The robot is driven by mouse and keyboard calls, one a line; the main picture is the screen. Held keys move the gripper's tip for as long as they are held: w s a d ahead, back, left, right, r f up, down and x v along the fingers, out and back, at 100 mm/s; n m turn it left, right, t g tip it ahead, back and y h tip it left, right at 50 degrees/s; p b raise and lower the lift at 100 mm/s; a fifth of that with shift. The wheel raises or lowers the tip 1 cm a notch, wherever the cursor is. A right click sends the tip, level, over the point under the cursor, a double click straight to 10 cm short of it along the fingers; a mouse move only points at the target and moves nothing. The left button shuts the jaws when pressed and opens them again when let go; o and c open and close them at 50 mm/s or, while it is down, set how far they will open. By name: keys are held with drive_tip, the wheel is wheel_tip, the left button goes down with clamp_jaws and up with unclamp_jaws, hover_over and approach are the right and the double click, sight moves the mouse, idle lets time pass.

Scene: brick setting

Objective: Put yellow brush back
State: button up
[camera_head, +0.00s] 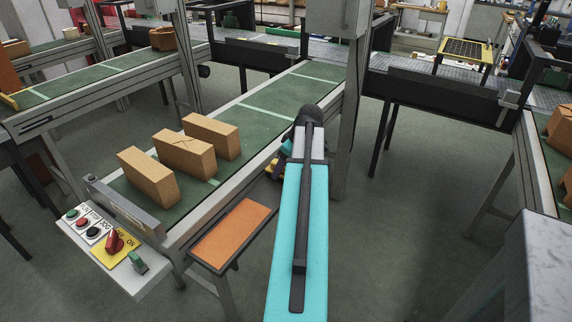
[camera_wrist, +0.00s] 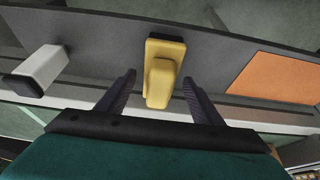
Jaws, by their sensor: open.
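The yellow brush (camera_wrist: 165,70) shows in the wrist view, a yellow block-like body with a dark edge at its far end. It sits against a long grey surface. My gripper (camera_wrist: 159,77) is open, with one dark finger on each side of the brush and a visible gap on both sides. Whether the brush touches anything beneath it is hard to tell. In the head view my own arm covers most of the gripper, and the brush cannot be made out clearly there.
An orange panel (camera_wrist: 278,78) lies right of the brush; it also shows in the head view (camera_head: 235,232). A pale block with a dark end (camera_wrist: 36,72) sticks out at left. Cardboard boxes (camera_head: 185,155) stand on the green conveyor (camera_head: 265,112). A control panel (camera_head: 100,245) is at lower left.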

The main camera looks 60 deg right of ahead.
drive_tip(key=v, duration=1.2)
drive_tip(key=shift+r+b, duration=0.2)
drive_tip(key=shift+b, duration=0.25)
idle(0.4)
